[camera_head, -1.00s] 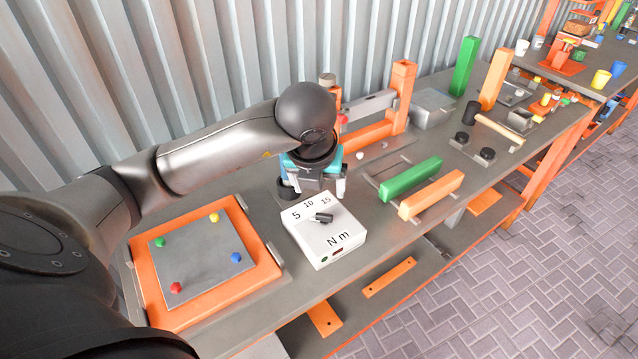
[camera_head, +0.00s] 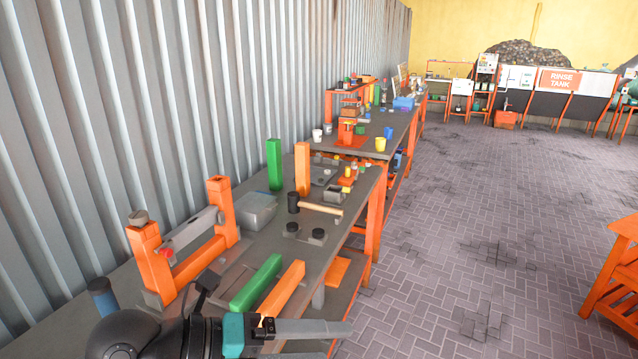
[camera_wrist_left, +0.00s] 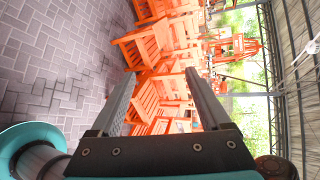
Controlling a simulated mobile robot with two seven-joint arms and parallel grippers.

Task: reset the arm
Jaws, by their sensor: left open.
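My left gripper (camera_head: 338,338) is at the bottom of the head view, its fingers pointing right across the front edge of the workbench (camera_head: 345,235). In the left wrist view its two fingers (camera_wrist_left: 160,78) stand wide apart with nothing between them. The gripper is open and empty. Behind the open fingers the wrist view shows orange slatted benches (camera_wrist_left: 150,45) and paving, some way off. My right gripper is in neither view.
Close to my left arm lie a green bar (camera_head: 256,283) and an orange bar (camera_head: 283,290). An orange frame (camera_head: 155,265) stands at left by the corrugated wall (camera_head: 130,120).

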